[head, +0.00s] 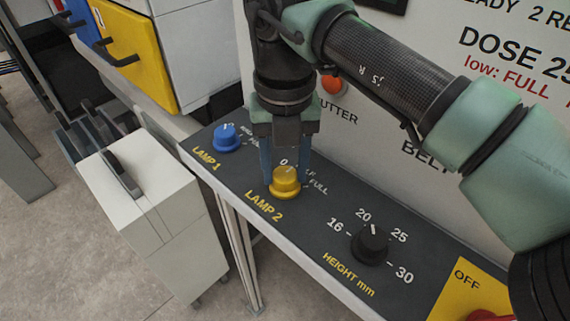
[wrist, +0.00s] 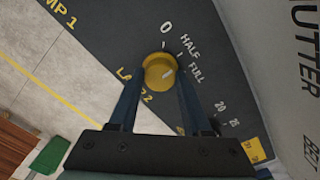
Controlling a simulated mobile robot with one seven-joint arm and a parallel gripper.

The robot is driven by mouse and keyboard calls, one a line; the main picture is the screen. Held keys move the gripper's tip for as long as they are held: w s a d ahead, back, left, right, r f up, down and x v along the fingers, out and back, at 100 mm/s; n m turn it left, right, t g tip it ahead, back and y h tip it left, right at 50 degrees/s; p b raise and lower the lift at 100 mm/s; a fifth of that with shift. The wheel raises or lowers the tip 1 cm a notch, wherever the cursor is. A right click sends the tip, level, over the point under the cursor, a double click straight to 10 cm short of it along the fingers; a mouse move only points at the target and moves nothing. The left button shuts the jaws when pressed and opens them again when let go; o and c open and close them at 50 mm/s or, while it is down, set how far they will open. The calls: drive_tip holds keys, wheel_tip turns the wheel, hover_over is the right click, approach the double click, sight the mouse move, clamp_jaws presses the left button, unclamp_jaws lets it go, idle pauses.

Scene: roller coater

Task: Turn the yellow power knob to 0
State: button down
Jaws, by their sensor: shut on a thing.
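The yellow power knob (head: 285,182) is on the dark sloping panel (head: 318,208), beside the LAMP 2 label. Its scale reads 0, HALF and FULL. A pale pointer mark shows on its top. In the wrist view the yellow knob (wrist: 158,75) has this mark turned toward the HALF and FULL side, away from 0; the exact setting is hard to read. My gripper (head: 284,172) points down over the knob and is shut on it, one finger on each side. Both fingers also flank the knob in the wrist view, where my gripper (wrist: 159,88) comes from below.
A blue LAMP 1 knob (head: 227,138) sits left on the same panel, and a black HEIGHT knob (head: 371,244) sits right. An orange-red button (head: 332,84) is on the wall behind. A yellow OFF plate (head: 462,292) is at lower right.

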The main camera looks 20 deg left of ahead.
sight(285, 173)
drive_tip(key=n, duration=0.4)
drive_tip(key=shift+r+n, duration=0.1)
drive_tip(key=shift+n, duration=2.2)
drive_tip(key=shift+c, duration=1.8)
unclamp_jaws()
wheel_tip(285, 173, up, 13)
